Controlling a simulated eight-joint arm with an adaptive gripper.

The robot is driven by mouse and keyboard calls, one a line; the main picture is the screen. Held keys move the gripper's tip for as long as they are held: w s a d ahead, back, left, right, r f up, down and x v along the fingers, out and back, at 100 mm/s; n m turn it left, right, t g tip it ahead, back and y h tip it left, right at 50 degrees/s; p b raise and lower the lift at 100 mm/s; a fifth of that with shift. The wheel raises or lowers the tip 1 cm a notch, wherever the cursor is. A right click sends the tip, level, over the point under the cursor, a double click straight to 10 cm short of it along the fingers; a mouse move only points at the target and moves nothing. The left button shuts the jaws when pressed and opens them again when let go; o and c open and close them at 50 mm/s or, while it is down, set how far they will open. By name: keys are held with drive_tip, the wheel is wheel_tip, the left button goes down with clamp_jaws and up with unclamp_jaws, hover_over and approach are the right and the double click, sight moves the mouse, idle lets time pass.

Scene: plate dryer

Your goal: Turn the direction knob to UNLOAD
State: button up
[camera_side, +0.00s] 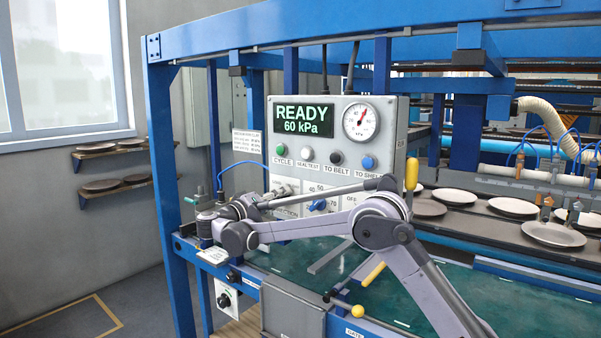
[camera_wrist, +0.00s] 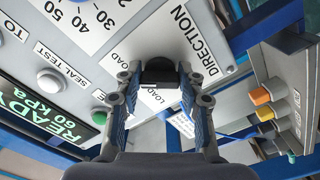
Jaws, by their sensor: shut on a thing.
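The direction knob (camera_wrist: 157,72) is a dark knob on the white control panel, beside the "DIRECTION" label (camera_wrist: 200,38) in the wrist view. My gripper (camera_wrist: 158,74) has its two fingers on either side of the knob, shut on it. A "LOAD" label (camera_wrist: 154,101) shows between the fingers, and another label ending in "LOAD" (camera_wrist: 114,53) is partly hidden above the left finger. I cannot tell which way the knob points. In the side view my gripper (camera_side: 284,188) is at the lower left of the panel (camera_side: 385,115), and the knob is hidden there.
The display (camera_side: 303,117) reads READY 60 kPa, beside a round gauge (camera_side: 361,121). Several push buttons and a blue knob (camera_side: 318,205) are close by on the panel. A yellow-handled lever (camera_side: 411,174) stands to the right. Plates (camera_side: 553,234) lie farther right.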

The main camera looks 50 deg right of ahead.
drive_tip(key=shift+m, duration=0.5)
drive_tip(key=o, duration=1.2)
drive_tip(key=shift+c, duration=0.2)
drive_tip(key=shift+a, duration=0.1)
drive_tip(key=a, duration=1.1)
drive_tip(key=shift+a, duration=0.4)
